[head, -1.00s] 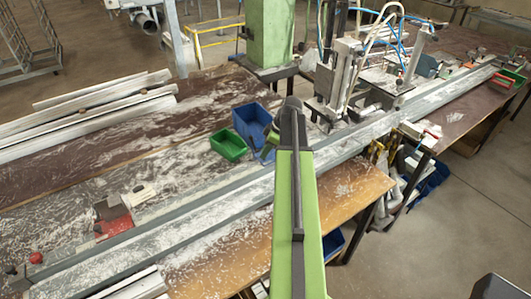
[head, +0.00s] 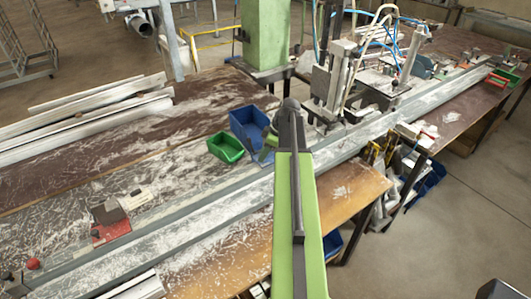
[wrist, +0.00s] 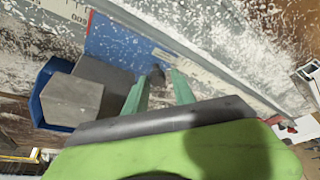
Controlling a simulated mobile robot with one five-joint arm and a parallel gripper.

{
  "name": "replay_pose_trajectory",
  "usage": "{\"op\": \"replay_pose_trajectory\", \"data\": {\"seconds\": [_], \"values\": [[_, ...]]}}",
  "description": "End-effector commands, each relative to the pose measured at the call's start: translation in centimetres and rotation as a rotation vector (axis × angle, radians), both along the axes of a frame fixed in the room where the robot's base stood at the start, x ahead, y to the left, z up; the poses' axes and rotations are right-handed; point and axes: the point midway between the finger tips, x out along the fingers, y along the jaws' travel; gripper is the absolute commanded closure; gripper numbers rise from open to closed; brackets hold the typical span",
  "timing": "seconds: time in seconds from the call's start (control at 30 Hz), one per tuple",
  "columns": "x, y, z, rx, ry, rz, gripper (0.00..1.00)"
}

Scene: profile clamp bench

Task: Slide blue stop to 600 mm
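The blue stop (wrist: 112,38) fills the upper middle of the wrist view, a flat blue plate on the pale rail with a grey block at its left. A thin red line marks its upper left edge, close beside the upside-down "600" scale mark (wrist: 77,19). My gripper (wrist: 163,72) is over the plate, its two green fingers either side of a small dark knob (wrist: 157,76). Whether the fingers press on the knob is unclear. In the head view my arm mostly hides the stop and my fingers.
The long rail (head: 200,235) runs diagonally across the benches. A red clamp block (head: 110,222) stands at its left end. A blue bin (head: 247,128) and a green bin (head: 226,148) sit behind the rail near my arm. The machine head (head: 340,85) stands further right.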

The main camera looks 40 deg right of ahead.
Motion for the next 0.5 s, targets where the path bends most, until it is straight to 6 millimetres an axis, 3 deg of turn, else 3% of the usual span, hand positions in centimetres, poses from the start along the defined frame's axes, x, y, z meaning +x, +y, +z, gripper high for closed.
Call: {"op": "replay_pose_trajectory", "data": {"seconds": [0.5], "values": [[-3.7, -2.4, 11.5, 0.001, 0.0, -0.002, 0.69]]}}
